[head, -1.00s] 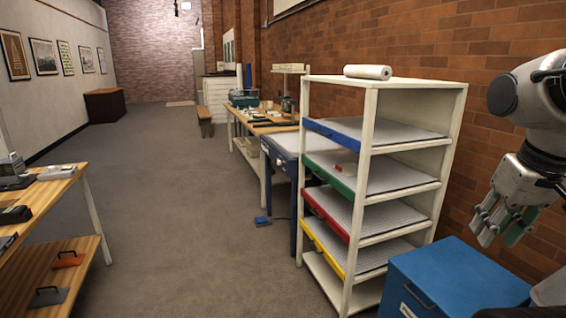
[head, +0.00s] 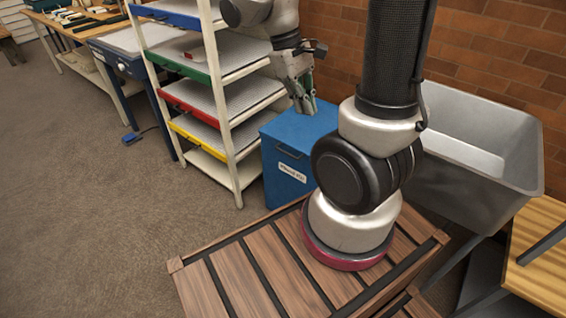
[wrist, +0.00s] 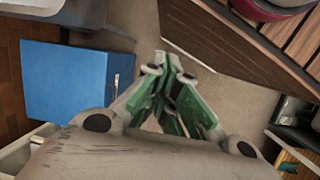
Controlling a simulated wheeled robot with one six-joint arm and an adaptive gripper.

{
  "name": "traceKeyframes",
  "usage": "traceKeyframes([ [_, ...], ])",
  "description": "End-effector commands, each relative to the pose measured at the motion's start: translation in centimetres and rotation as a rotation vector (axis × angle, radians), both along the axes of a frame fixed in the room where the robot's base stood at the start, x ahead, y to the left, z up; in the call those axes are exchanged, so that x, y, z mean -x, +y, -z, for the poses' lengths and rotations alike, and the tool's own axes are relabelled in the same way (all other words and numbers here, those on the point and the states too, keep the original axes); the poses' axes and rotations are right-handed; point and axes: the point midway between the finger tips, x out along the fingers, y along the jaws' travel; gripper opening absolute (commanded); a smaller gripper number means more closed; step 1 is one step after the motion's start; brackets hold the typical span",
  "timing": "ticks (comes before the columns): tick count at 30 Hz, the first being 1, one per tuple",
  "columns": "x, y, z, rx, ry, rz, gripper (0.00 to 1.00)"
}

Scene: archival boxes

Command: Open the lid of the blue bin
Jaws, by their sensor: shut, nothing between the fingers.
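The blue bin (head: 287,175) stands on the floor between the white shelf rack and my wooden-slatted base, with a white label on its front. Its flat blue lid (head: 288,124) looks closed. In the wrist view the blue bin (wrist: 75,85) fills the left side, with a small pale bar near its right edge that I cannot identify as handle or label. My gripper (head: 306,106) has green finger pads and is shut and empty. It appears over or in front of the lid's right part in the head view; contact cannot be told. In the wrist view its fingertips (wrist: 171,60) lie right of the bin.
The white rack (head: 231,90) with coloured shelf edges stands close on the bin's left. A grey metal tub (head: 500,140) stands to the right, before the brick wall. A wooden table (head: 540,270) is at lower right. Open floor (head: 90,200) lies left.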

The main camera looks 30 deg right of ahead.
Motion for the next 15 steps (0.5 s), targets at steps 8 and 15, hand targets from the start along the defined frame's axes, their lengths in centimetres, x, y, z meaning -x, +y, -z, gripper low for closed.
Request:
traceKeyframes([
  [8,-3.9,-2.9,8.8,0.218,0.349,-0.288,0.00],
  [15,-7.3,-5.0,18.4,0.391,0.597,-0.621,0.00],
])
